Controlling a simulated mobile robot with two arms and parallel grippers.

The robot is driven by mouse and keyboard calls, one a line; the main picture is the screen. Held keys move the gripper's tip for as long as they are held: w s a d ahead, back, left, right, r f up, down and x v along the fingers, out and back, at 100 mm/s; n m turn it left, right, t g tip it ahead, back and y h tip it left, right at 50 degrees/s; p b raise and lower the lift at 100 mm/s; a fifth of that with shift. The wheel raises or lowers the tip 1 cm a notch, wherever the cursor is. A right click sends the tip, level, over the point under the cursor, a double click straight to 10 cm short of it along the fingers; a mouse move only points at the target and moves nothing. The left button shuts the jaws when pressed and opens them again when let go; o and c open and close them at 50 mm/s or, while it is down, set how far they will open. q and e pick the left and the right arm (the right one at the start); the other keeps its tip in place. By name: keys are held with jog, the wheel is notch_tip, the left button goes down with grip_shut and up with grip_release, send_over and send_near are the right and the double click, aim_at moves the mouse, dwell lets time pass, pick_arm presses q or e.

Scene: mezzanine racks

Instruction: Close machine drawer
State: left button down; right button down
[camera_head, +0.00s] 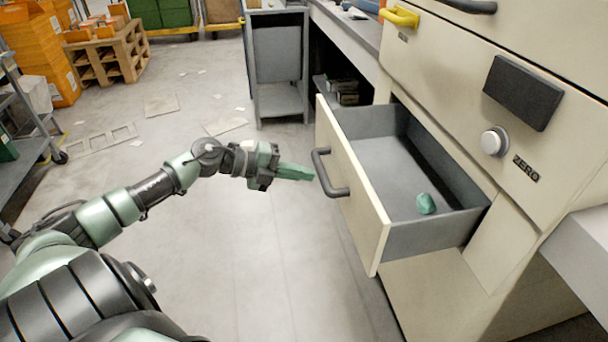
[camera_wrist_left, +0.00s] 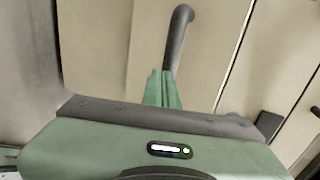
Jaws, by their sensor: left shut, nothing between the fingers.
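The machine drawer (camera_head: 350,190) is pulled well out of the beige machine (camera_head: 440,85). Its front carries a dark curved handle (camera_head: 329,174), which also shows in the left wrist view (camera_wrist_left: 179,38). A small green lump (camera_head: 426,204) lies on the grey drawer floor near the right side. My left gripper (camera_head: 308,174) is shut and empty, its green fingertips just left of the handle. In the left wrist view the fingers (camera_wrist_left: 162,88) point at the drawer front beside the handle's lower end; I cannot tell whether they touch. My right gripper is not in view.
A white knob (camera_head: 494,141) and a dark block (camera_head: 523,92) sit on the machine face. A grey ledge (camera_head: 580,245) juts in at the right. A grey cart (camera_head: 35,145) stands at far left. The floor left of the drawer is mostly clear.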

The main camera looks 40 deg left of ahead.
aim_at(340, 163)
pick_arm(q)
jog(key=shift+w+d, duration=0.15)
jog(key=shift+w, duration=0.05)
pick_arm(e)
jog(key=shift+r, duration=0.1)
